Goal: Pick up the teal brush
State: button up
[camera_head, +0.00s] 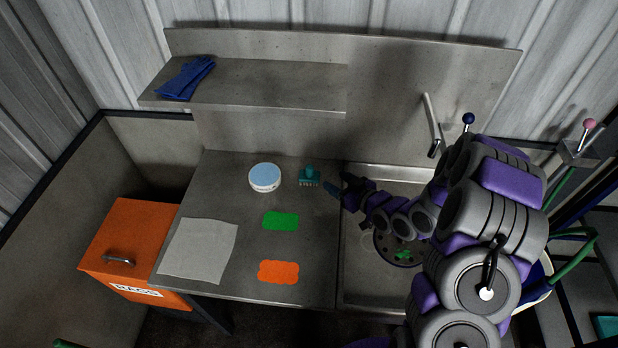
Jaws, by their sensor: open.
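The teal brush (309,177) stands on the grey worktop near its back, just left of the sink edge, with its pale bristles facing the front. My gripper (338,186) is to the right of the brush at the sink's left edge, at the end of my purple and grey arm. It is open and empty, with its fingers pointing left towards the brush. A small gap shows between the fingers and the brush.
A round white tub with a blue lid (264,177) stands left of the brush. A green sponge (281,221), an orange sponge (278,272) and a grey cloth (198,251) lie in front. The sink (365,285) and tap (431,122) are right. Blue gloves (187,78) lie on the shelf (265,88).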

aim_at(312, 166)
jog(key=x, duration=0.3)
jog(key=b+x, duration=0.1)
jog(key=x, duration=0.1)
jog(key=a+x, duration=0.1)
jog(key=x, duration=0.2)
jog(key=shift+s+a, duration=0.2)
jog(key=shift+w+d+f+b, duration=0.1)
jog(key=shift+w+d+b, duration=0.1)
jog(key=shift+w+b, duration=0.15)
jog(key=shift+w+f, duration=0.1)
jog(key=shift+w, duration=0.15)
jog(key=x, duration=0.2)
jog(key=b+x, duration=0.1)
jog(key=x, duration=0.1)
jog(key=shift+s+a, duration=0.25)
jog(key=shift+s, duration=0.05)
jog(key=shift+a, duration=0.4)
jog(key=shift+d, duration=0.85)
jog(key=c, duration=0.4)
jog(key=shift+c, duration=1.1)
jog(key=shift+a, duration=0.6)
grip_shut()
